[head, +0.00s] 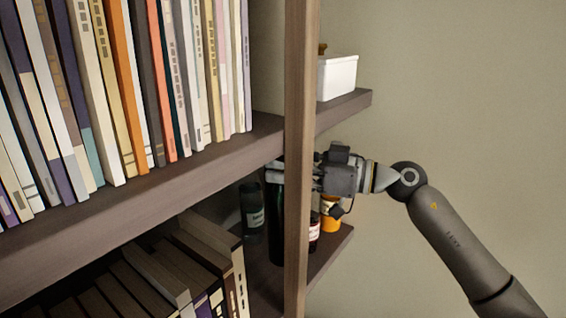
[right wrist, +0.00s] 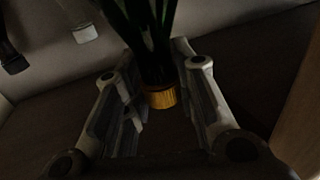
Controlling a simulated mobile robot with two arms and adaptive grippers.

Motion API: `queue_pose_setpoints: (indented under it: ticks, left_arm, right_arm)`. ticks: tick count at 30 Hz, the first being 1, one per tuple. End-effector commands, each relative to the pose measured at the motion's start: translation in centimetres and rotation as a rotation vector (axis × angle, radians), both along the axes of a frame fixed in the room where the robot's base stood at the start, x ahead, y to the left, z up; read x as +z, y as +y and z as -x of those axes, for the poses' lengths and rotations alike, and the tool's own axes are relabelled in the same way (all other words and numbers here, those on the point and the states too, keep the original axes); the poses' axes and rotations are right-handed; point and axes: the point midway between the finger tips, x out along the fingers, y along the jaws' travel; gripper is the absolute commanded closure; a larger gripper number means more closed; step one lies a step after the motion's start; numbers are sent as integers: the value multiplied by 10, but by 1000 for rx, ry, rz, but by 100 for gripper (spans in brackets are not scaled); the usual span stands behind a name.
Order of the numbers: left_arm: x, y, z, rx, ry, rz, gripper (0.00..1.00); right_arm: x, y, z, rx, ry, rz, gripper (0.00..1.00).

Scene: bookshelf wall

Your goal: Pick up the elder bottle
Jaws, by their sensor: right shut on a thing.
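A tall dark bottle (head: 276,222) stands in the lower shelf bay, just left of the wooden upright, which partly hides it. I cannot read a label on it, so I cannot tell by name that it is the elder bottle. My right gripper (head: 276,172) reaches in from the right behind the upright, its fingers at the bottle's top. In the right wrist view, the dark green bottle with its gold cap (right wrist: 161,97) is between the two fingers of the right gripper (right wrist: 160,115), which is shut on it. My left gripper is not in view.
A green bottle (head: 252,212) stands left of the dark one.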

Motion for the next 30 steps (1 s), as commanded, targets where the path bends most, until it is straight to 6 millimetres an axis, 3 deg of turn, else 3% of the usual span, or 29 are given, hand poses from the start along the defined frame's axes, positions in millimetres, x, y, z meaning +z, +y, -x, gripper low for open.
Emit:
queue_pose_setpoints:
  ticks: [2, 14, 23, 30]
  left_arm:
    - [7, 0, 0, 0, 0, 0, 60]
    - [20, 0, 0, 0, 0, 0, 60]
    - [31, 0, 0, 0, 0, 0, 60]
    - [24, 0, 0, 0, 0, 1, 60]
  right_arm:
    - [9, 0, 0, -1, -3, -4, 100]
    - [7, -36, 25, -3, -2, -3, 100]
    - [4, -90, 64, -5, -1, 1, 100]
    - [2, -133, 95, -4, -2, 1, 100]
